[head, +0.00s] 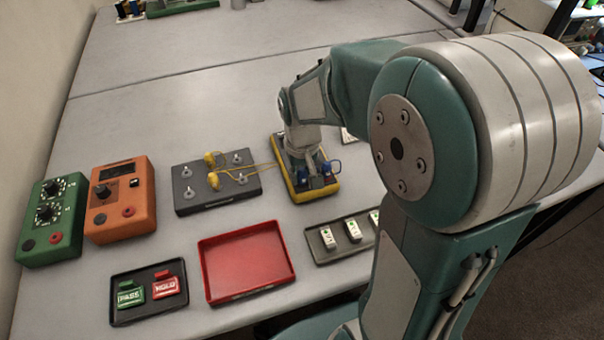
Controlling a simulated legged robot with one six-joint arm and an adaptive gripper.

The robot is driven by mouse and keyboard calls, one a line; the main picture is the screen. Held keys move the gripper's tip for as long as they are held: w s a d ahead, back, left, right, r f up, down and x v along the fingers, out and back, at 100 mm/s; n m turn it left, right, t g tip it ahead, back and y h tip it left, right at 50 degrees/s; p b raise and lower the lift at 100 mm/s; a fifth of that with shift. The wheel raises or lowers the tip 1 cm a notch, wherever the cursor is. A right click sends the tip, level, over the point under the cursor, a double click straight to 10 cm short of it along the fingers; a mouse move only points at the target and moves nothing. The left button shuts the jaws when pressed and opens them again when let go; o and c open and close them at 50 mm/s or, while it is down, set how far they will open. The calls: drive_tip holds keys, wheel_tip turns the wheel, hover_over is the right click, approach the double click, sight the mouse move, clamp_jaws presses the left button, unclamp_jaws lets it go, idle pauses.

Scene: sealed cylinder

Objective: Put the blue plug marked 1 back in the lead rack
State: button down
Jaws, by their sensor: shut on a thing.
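My gripper (316,178) points down over the front part of a yellow-rimmed unit (298,196), right of the picture's middle. Small blue pieces (334,166) show at its fingers; I take them for blue plugs, but no number can be read. My gripper is shut on one of these, as far as I can see; its fingers hide most of it. I cannot tell whether the held plug touches the unit. I cannot pick out the lead rack for certain; my arm covers part of the bench.
A dark board (190,207) with metal posts and yellow clips is left of the unit, yellow leads trailing towards it. A red tray (250,292), a dark tray (322,246) with white blocks and a PASS/HOLD tray (120,318) are in front. Orange (120,222) and green (50,247) boxes stand left.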

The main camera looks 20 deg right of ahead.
sight(302, 168)
drive_tip(key=shift+r, duration=2.95)
drive_tip(key=shift+w, duration=0.1)
